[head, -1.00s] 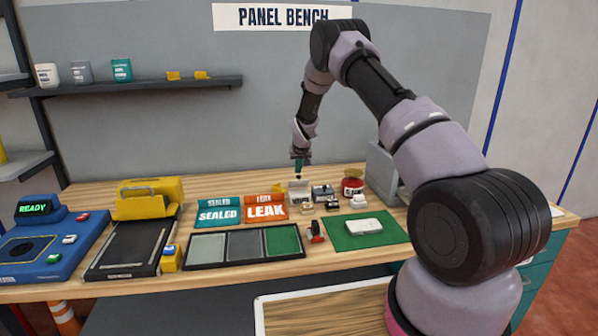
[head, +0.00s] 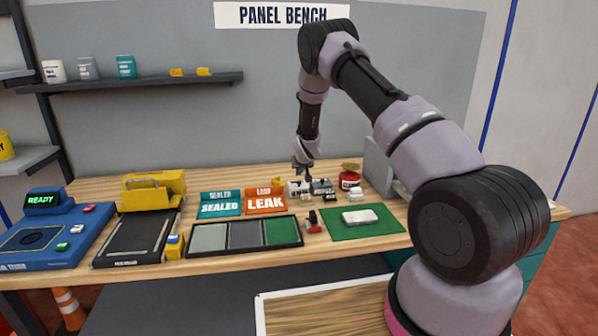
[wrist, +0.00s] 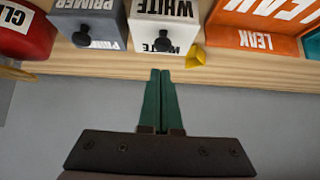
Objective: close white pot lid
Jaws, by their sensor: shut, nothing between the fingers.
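The white pot (head: 297,188) stands at the back of the bench, small in the head view. In the wrist view the white pot (wrist: 190,34) is near the top, with WHITE lettering and a black knob (wrist: 163,44). Whether its lid is fully down I cannot tell. My gripper (wrist: 160,72) has its two green fingers together and empty. In the wrist view the tips lie just below the white pot, apart from it in the picture. In the head view my gripper (head: 300,172) is behind the pot, partly hidden.
The grey primer pot (wrist: 88,28) stands beside the white pot, with the red pot (wrist: 25,35) beyond it. A small yellow piece (wrist: 195,57) and the orange LEAK bin (wrist: 256,38) are on the other side. A three-part tray (head: 245,249) lies in front.

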